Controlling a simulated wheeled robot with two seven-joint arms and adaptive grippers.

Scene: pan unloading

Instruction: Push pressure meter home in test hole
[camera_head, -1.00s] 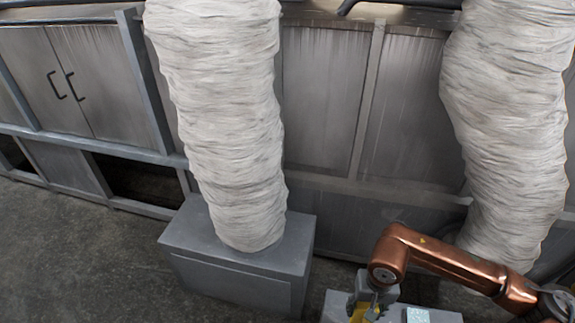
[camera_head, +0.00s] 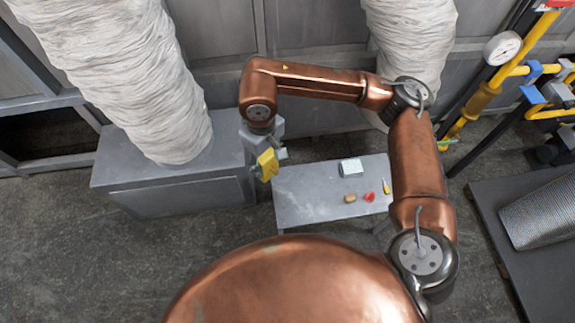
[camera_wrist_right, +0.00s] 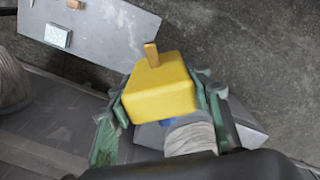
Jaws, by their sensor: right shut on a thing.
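My right gripper (camera_head: 266,158) is shut on a yellow block-shaped thing (camera_head: 268,164), which looks like the pressure meter. In the right wrist view the yellow body (camera_wrist_right: 160,95) sits between the two green fingers of the gripper (camera_wrist_right: 163,90), with a short tan stem (camera_wrist_right: 152,55) standing out of it. The gripper is in the air beside the left end of the grey table, apart from the pipework. I cannot make out the test hole in either view. My left gripper is not in view.
A grey table (camera_head: 300,205) bears a pale box (camera_head: 351,168), a brown block (camera_head: 350,198), a red piece (camera_head: 369,197) and a yellow tool (camera_head: 386,187). Yellow pipes (camera_head: 483,98) with a round gauge (camera_head: 502,48) stand at right. A wrapped duct (camera_head: 140,75) rises from a grey box (camera_head: 170,190).

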